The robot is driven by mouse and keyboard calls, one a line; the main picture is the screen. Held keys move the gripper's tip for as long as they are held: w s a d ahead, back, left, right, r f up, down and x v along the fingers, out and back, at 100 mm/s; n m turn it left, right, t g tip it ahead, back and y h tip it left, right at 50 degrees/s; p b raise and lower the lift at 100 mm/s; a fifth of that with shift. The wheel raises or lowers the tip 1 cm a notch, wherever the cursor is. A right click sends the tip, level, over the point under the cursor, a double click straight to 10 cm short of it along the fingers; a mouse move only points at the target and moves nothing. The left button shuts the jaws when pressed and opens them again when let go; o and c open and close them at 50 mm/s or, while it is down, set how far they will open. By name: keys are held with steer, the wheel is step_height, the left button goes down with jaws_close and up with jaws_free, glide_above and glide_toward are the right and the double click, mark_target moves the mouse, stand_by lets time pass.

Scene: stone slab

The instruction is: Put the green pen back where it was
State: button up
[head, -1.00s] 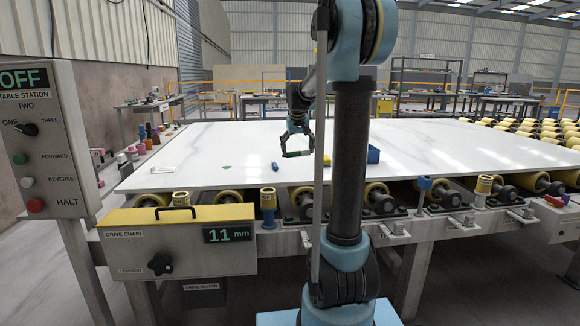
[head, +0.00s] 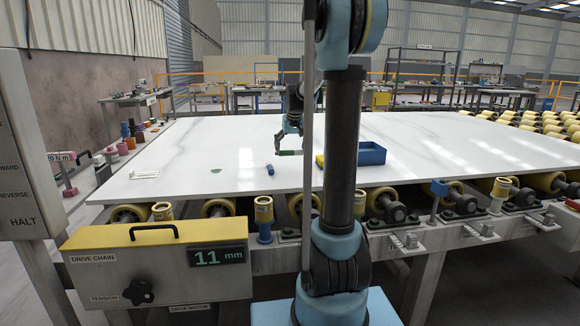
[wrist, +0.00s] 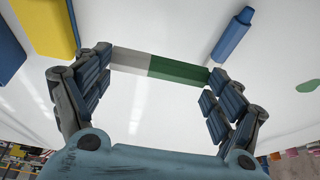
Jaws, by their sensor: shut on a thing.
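The green pen (wrist: 180,69) is a bar, part green and part whitish grey. In the wrist view it lies crosswise between the fingertips of my gripper (wrist: 160,68), which is shut on it. In the head view my gripper (head: 288,146) is over the white slab (head: 230,140), with the green pen (head: 288,153) at its fingertips. The gap between the pen and the slab is hard to judge.
A blue pen-like piece (head: 270,168) lies on the slab near my gripper. A flat green patch (head: 215,171) and a white item (head: 145,174) are further left. A yellow block (head: 319,160) and a blue open box (head: 371,154) are to the right. The slab's left part is largely clear.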

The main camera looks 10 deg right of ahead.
steer(key=shift+a+f, duration=0.1)
steer(key=shift+f, duration=3.15)
steer(key=o, duration=1)
steer(key=shift+o, duration=0.2)
steer(key=shift+r, duration=0.1)
steer(key=v, duration=1.2)
steer(key=s+f+g, duration=0.1)
steer(key=s+f, duration=0.2)
steer(key=s, duration=0.8)
steer(key=s+f, duration=0.3)
steer(key=s, duration=0.8)
steer(key=s+f+g, duration=0.1)
steer(key=s+f, duration=1.2)
steer(key=s, duration=0.4)
steer(key=shift+s, duration=0.15)
